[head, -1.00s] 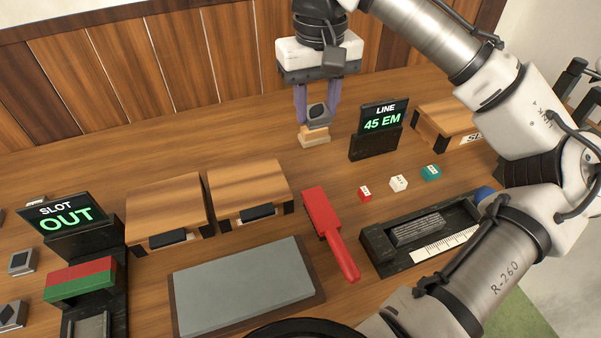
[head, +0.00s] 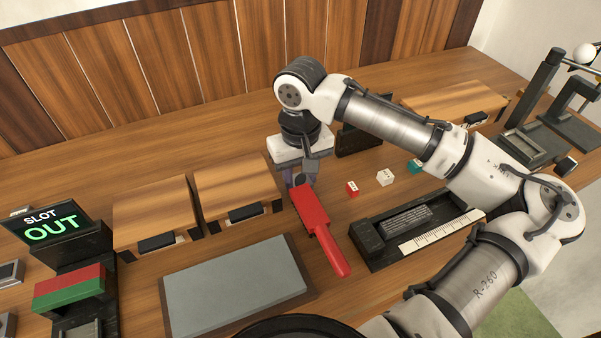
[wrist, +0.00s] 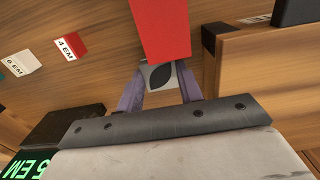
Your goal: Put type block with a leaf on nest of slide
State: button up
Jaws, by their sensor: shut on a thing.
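My gripper (wrist: 160,90) is shut on a grey type block (wrist: 161,78) with a black leaf on its face. In the wrist view a red paddle's end covers the block's upper part. In the head view my gripper (head: 300,182) is behind the red paddle's far end, and the block is mostly hidden there. At the left, a black device with the "SLOT OUT" sign (head: 50,228) has a red and green piece (head: 68,288). A grey recess (head: 80,328), perhaps the slide's nest, shows below it, cut by the frame edge.
The red paddle (head: 318,220) lies close in front of my gripper. Two wooden drawer boxes (head: 155,212) (head: 240,190) and a grey slab (head: 238,285) lie towards the left. A black tray with a ruler (head: 400,225) and small red and white cubes (head: 385,178) are at right.

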jog(key=shift+f, duration=0.2)
jog(key=o, duration=1.1)
jog(key=shift+r, duration=0.1)
